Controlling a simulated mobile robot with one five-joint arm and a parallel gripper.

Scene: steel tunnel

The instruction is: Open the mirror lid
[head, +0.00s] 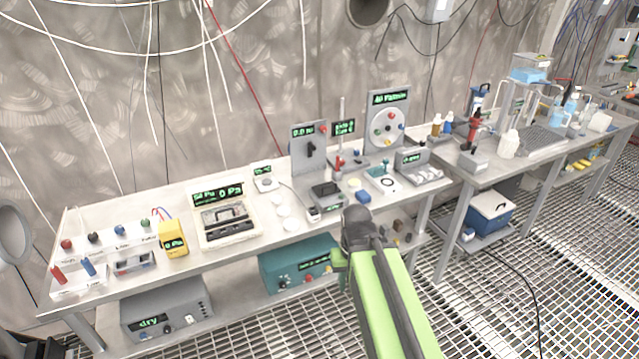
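I cannot pick out with certainty which thing is the mirror lid. A small grey box with a dark top (327,194) sits near the middle of the bench, and its lid state is too small to tell. A pale case (228,232) to its left stands with its lid raised, with green readouts on the lid. My green arm rises from the lower right, and its dark joint stands in front of the bench edge. My gripper's fingertips do not show. The arm hides part of the bench front and lower shelf.
The long bench (150,265) holds a yellow meter (173,238), a grey panel with a dial (388,120) and several small instruments. A teal box (290,272) and a grey "dry" unit (165,308) stand on the lower shelf. Grating floor (490,300) is open at right, crossed by a cable.

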